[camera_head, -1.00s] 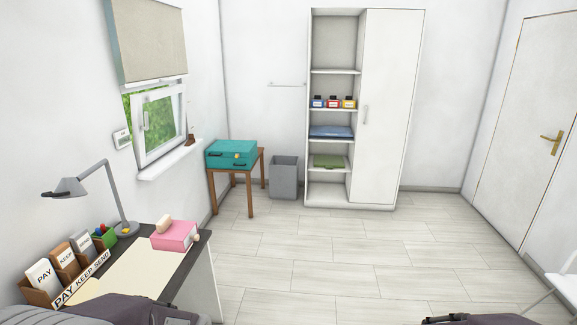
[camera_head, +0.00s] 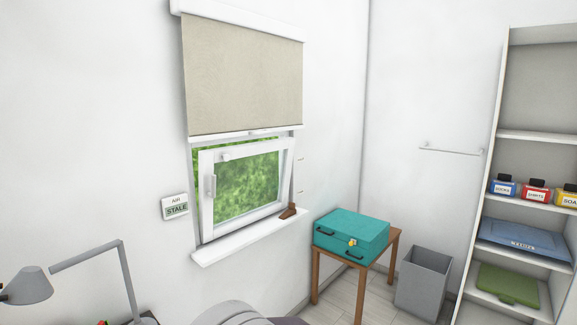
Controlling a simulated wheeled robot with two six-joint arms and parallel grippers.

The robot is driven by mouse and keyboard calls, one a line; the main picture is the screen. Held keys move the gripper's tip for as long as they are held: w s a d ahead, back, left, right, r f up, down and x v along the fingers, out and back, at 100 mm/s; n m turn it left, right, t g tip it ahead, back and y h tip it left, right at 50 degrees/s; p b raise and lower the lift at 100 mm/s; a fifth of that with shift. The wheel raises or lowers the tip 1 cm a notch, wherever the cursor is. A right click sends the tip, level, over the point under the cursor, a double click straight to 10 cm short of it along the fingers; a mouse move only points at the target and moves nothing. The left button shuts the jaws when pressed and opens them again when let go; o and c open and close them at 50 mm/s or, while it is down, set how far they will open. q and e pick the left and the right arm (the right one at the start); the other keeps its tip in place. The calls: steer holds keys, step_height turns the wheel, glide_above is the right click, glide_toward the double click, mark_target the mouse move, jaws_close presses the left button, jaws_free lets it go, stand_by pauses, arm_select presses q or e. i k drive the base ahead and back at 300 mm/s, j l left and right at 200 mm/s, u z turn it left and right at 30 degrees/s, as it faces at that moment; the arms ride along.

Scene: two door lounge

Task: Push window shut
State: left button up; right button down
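The window (camera_head: 245,180) is in the left wall, left of the picture's middle, with green foliage behind its glass. Its white sash stands ajar into the room, and a strip of green shows past its left edge. Neither gripper is in view; only a grey part of mine shows at the bottom edge.
A beige blind (camera_head: 243,80) hangs above the window. A sign reading "AIR STALE" (camera_head: 175,207) is on the wall. A grey lamp (camera_head: 95,258) stands at lower left. A teal case (camera_head: 350,235) on a wooden table (camera_head: 392,255), a bin (camera_head: 425,280) and shelves (camera_head: 535,140) are right.

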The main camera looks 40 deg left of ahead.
mark_target(243, 70)
steer(key=i+u, duration=0.75)
steer(key=i, duration=0.2)
steer(key=i+l+u, duration=0.2)
steer(key=i+u, duration=0.15)
steer(key=i, duration=0.1)
